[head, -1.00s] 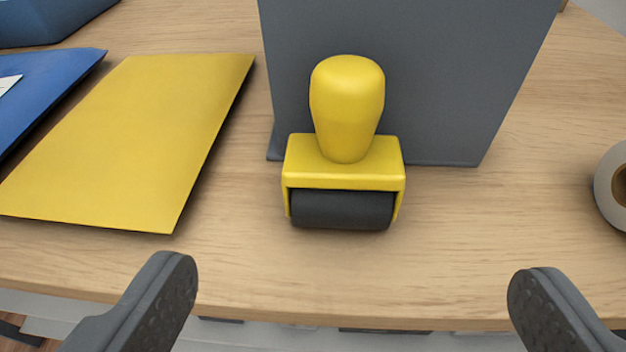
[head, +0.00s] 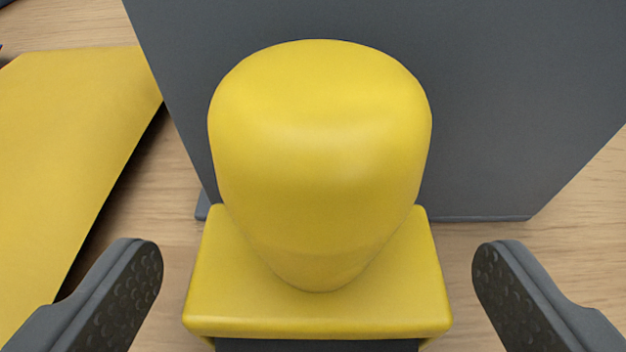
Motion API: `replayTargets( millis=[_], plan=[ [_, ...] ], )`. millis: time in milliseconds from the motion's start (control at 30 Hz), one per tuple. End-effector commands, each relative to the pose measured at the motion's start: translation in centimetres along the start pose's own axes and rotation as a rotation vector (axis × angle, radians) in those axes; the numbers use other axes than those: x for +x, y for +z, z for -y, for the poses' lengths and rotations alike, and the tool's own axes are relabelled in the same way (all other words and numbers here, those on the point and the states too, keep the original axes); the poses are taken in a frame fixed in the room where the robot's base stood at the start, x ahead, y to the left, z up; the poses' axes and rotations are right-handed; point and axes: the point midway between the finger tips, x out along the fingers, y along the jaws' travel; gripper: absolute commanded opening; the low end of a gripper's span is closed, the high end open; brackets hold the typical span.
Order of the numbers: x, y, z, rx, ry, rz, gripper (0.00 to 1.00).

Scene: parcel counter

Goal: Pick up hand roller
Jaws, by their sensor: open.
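The hand roller (head: 320,150) fills the middle of the head view. It stands upright, with a rounded yellow handle on top of a yellow housing. Only a strip of its dark roller shows at the bottom edge. My gripper (head: 316,285) is open, with one dark grey finger on each side of the roller's housing. Wood shows between each finger and the housing, so neither appears to touch it.
A grey upright panel (head: 520,110) stands close behind the roller. A yellow envelope (head: 60,150) lies on the wooden counter (head: 590,205) at the left. Bare counter shows at the right.

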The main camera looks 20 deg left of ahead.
Motion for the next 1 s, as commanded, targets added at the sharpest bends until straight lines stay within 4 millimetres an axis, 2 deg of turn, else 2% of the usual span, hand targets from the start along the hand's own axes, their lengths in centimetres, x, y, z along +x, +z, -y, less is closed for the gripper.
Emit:
replayTargets(
  millis=[33,200,467,667,1000],
  plan=[
    [0.8,0.5,0.1,0.0,0.0,0.001,0.89],
    [2.6,0.5,0.0,0.0,0.0,0.005,0.89],
    [2.8,0.3,0.0,0.0,0.001,0.003,0.89],
    [2.8,0.3,-0.1,0.001,0.001,0.003,0.38],
    [2.7,0.1,-0.1,0.001,0.001,0.002,0.38]
  ],
)
